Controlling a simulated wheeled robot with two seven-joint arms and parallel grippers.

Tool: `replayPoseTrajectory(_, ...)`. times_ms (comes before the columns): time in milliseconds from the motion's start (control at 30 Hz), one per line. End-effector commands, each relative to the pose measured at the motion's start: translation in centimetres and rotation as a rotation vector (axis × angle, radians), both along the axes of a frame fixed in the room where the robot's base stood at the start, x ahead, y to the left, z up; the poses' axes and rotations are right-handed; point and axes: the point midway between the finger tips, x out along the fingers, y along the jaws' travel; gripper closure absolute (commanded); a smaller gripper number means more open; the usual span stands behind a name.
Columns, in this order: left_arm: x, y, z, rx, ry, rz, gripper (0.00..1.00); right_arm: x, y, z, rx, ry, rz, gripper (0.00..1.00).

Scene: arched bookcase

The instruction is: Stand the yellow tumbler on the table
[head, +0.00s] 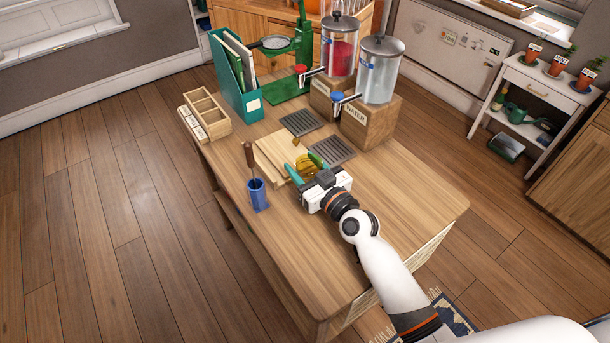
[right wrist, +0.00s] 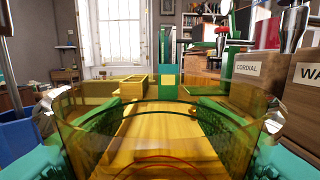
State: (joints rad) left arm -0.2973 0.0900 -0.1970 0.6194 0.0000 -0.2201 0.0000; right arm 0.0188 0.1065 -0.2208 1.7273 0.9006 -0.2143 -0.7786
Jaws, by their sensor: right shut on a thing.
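The yellow tumbler (head: 305,171) is see-through amber. My right gripper (head: 306,166) is shut on it, one teal finger on each side. In the right wrist view the tumbler (right wrist: 165,118) fills the lower middle between the fingers, and its curved rim shows. The gripper and tumbler are beside the right edge of the pale wooden board (head: 270,158), low over the wooden table (head: 400,205). I cannot tell whether the tumbler's base touches anything, as the gripper partly hides it. My left gripper is not in view.
A blue pot (head: 258,196) with a brown-handled tool stands left of the gripper. Dark drip trays (head: 335,150), wooden dispenser stands (head: 370,122), a teal file holder (head: 238,85) and a divided wooden box (head: 205,113) stand farther back. The table's front right is bare.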

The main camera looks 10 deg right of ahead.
Motion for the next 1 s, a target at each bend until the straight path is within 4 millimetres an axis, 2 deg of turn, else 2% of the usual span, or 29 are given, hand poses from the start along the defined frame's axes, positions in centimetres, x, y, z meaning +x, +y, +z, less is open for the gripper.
replayPoseTrajectory(33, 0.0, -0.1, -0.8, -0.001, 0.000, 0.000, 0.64, 0.0, 0.0, -1.2, -0.002, -0.001, 0.000, 0.75)
replayPoseTrajectory(133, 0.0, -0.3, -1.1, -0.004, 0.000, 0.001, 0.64, 0.0, 0.0, -2.0, -0.001, -0.002, 0.000, 0.75)
replayPoseTrajectory(533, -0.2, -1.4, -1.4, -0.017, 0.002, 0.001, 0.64, 0.0, 0.0, -2.4, 0.000, -0.002, -0.001, 0.75)
replayPoseTrajectory(567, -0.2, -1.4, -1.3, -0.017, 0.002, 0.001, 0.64, 0.0, 0.0, -2.3, -0.001, 0.000, 0.000, 0.45)
replayPoseTrajectory(667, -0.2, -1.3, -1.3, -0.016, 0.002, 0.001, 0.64, 0.0, 0.0, -2.3, -0.001, 0.000, -0.001, 0.28)
replayPoseTrajectory(1000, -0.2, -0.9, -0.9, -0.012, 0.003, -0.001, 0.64, 0.0, 0.0, -2.0, 0.000, -0.001, -0.001, 0.26)
